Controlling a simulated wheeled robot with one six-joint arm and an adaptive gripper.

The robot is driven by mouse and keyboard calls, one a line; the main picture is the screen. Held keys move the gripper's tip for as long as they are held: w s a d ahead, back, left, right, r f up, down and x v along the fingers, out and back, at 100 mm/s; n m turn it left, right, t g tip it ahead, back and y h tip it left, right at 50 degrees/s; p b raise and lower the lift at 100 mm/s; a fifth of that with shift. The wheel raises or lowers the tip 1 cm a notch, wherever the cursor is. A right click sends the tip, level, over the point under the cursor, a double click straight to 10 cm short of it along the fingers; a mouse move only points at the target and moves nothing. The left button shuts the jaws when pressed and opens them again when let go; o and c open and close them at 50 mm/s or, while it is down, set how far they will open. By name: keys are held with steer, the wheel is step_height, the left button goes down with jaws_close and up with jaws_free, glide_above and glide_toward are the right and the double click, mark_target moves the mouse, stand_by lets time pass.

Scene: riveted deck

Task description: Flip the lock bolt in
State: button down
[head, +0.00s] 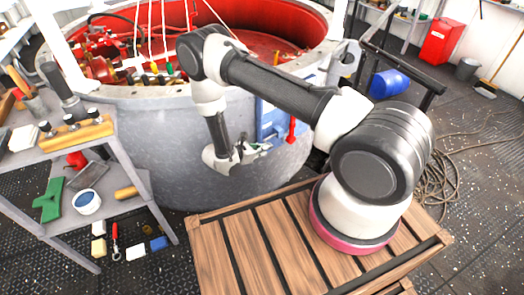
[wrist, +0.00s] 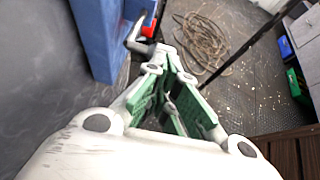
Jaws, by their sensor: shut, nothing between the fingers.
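A blue panel (head: 270,118) is fixed to the outer side of the round grey tub, and it fills the upper left of the wrist view (wrist: 95,40). A bent grey metal piece, probably the lock bolt (wrist: 137,38), sticks out from the panel's right side, with a red part (wrist: 150,27) beside it. A red handle (head: 291,130) hangs at the panel's right in the head view. My gripper (head: 266,147) is in front of the panel's lower part. Its green-padded fingers (wrist: 168,72) are shut and empty, just below the bent piece; contact is unclear.
The grey tub (head: 150,150) curves behind my gripper. A slatted wooden platform (head: 245,245) is below. A tool cart (head: 110,140) stands at left.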

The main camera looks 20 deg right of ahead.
steer(key=w+d, duration=0.2)
steer(key=d, duration=0.5)
stand_by(0.3)
steer(key=v, duration=1.4)
